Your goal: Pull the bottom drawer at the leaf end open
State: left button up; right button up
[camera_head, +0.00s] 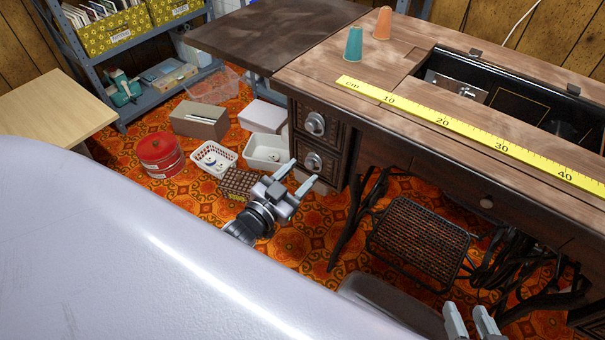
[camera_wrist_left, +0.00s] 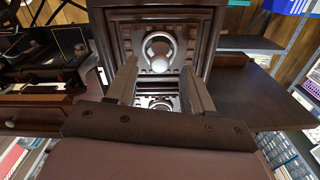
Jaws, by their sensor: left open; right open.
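The dark wooden sewing table has two stacked drawers at its leaf end. The bottom drawer (camera_head: 321,167) looks closed, with a round metal knob (camera_head: 313,161) on its front. The top drawer (camera_head: 318,122) above it also looks closed. My left gripper (camera_head: 301,174) is open and empty, its fingers pointing at the bottom drawer just in front of the knob; contact cannot be told. In the left wrist view, a round metal knob (camera_wrist_left: 159,48) shows beyond the open fingers (camera_wrist_left: 157,75), and another drawer front shows between them. My right gripper (camera_head: 466,314) is open and empty at the bottom right.
The dark leaf (camera_head: 270,35) extends left from the tabletop. Baskets and boxes, including a white bin (camera_head: 267,155), stand on the floor near the drawers. The treadle (camera_head: 418,242) is under the table.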

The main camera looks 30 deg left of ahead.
pick_arm(q)
jog(key=shift+w+d, duration=0.1)
jog(key=shift+w, duration=0.8)
pick_arm(e)
jog(key=shift+w+a+f, duration=0.1)
jog(key=shift+a, duration=0.1)
pick_arm(q)
jog(key=shift+c, duration=0.4)
grip_shut()
jog(key=shift+s, duration=0.1)
